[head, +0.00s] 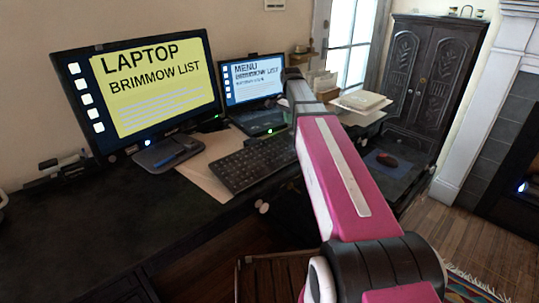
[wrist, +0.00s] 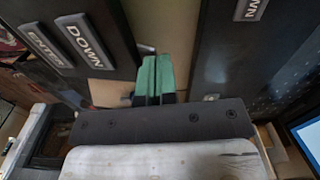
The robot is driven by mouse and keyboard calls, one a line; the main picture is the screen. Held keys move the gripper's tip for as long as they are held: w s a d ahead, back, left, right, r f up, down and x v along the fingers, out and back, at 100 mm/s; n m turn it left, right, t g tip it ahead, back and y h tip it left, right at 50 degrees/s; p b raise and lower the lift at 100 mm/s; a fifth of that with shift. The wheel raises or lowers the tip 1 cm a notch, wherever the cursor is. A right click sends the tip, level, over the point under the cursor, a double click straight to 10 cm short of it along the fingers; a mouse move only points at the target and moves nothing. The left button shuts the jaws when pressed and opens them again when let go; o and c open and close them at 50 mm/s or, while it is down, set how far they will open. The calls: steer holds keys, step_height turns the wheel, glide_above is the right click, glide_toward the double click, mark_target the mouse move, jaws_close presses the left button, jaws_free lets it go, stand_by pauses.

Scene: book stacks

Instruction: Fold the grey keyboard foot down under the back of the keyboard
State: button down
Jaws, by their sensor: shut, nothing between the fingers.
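The dark keyboard (head: 240,168) lies on the desk, its right end partly hidden by my pink arm. My gripper (wrist: 155,82), with green fingertips, is shut and empty in the wrist view. It is hidden behind my arm in the head view. A dark body with grey pieces marked ENTER and DOWN (wrist: 84,42) is left of the fingertips. Another dark body with a partly cut-off grey piece (wrist: 251,8) is to the right. The fingertips appear apart from these pieces. I cannot tell which piece, if any, is the keyboard foot.
A large monitor (head: 150,85) stands behind the keyboard at left, and a laptop (head: 253,90) stands behind it near the middle. A tan sheet (head: 205,165) lies by the keyboard. The desk's front left (head: 90,215) is clear.

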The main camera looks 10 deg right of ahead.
steer(key=shift+f, duration=1.5)
stand_by(0.4)
steer(key=shift+w+a, duration=0.4)
steer(key=shift+w, duration=0.15)
step_height(320, 180, up, 10)
stand_by(1.2)
